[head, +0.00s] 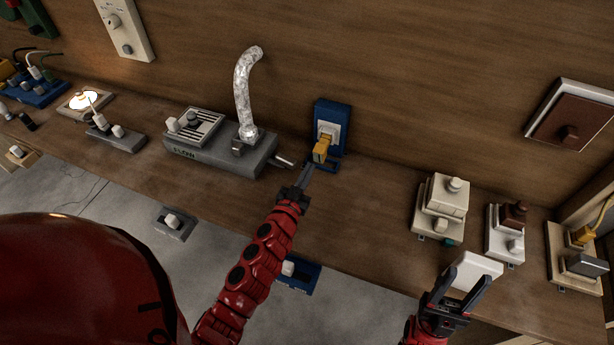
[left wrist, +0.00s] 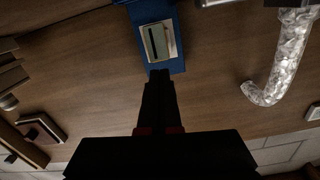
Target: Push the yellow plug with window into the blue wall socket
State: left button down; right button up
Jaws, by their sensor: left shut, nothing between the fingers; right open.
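The blue wall socket (head: 333,113) with a white faceplate stands upright against the wooden back wall, at the centre of the head view. The yellow plug (head: 321,149) is at the lower part of the faceplate; I cannot tell how deep it sits. In the left wrist view the blue socket (left wrist: 174,65) shows ahead of my fingers, with a dark window in the pale face. My left gripper (head: 308,171) is shut and empty, its tips close to the plug; contact is unclear. My right gripper (head: 467,279) is open at the lower right, by a white block (head: 476,268).
A grey heater unit (head: 218,145) with a silver flexible pipe (head: 244,90) stands left of the socket. Beige (head: 440,207) and white (head: 505,232) switch boxes stand to the right. Bare wooden counter lies between the socket and these boxes.

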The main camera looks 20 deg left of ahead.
aim_at(318, 151)
pick_arm(q)
jog(key=w, duration=0.4)
jog(key=shift+w+d, duration=0.1)
jog(key=shift+w, duration=0.05)
jog(key=shift+w+r, duration=0.1)
jog(key=shift+w, duration=0.4)
dwell(0.5)
